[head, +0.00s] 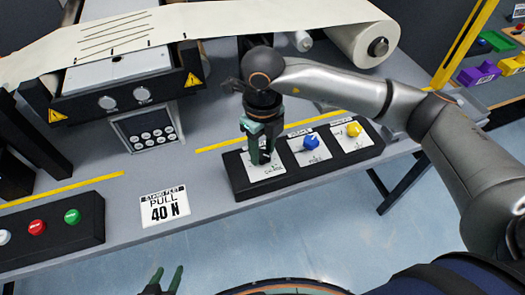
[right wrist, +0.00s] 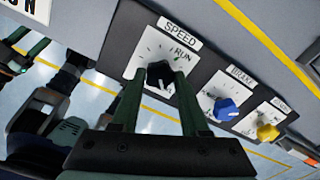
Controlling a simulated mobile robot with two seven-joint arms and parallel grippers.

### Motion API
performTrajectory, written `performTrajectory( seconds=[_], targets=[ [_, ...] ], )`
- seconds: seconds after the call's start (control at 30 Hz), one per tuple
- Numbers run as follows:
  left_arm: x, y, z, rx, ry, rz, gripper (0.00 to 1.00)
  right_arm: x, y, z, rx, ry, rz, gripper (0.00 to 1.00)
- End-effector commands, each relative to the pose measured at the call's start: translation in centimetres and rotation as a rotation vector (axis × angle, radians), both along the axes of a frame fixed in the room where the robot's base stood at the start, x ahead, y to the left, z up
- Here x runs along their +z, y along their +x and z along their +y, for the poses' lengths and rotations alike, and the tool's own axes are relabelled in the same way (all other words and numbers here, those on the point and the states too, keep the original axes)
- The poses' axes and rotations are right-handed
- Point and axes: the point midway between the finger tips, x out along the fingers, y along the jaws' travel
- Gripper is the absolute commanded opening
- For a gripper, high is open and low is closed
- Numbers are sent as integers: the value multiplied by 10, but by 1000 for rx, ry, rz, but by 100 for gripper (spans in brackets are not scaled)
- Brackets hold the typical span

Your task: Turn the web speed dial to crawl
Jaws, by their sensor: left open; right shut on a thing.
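The web speed dial is a black knob (right wrist: 160,74) on a white plate (head: 266,173) marked SPEED, at the left end of a black three-dial panel. My right gripper (head: 259,148) comes down from above and is shut on the knob, with one green finger on each side. The knob's pointer direction is not clear because the fingers cover much of it. My left gripper (head: 165,281) is open and empty at the bottom of the head view, away from the panel.
A blue knob (head: 311,142) and a yellow knob (head: 354,129) sit to the right on the same panel (head: 241,189). A sign (head: 165,206) reading PULL 40 N and a box with red (head: 37,227) and green buttons stand left. The paper web (head: 215,20) runs behind.

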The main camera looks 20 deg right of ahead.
Motion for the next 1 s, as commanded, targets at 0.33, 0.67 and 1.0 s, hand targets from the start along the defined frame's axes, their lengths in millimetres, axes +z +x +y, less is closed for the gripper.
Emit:
performTrajectory(
  seconds=[0.33,0.67,1.0],
  targets=[
    [0,2,-5,-7,-6,0,50,1,1,0,37,0,-3,0],
    [1,3,-5,-9,-7,-5,50,1,1,0,35,1,-3,55],
    [2,3,-5,-9,-6,-6,50,0,0,0,35,0,-1,75]
  ],
)
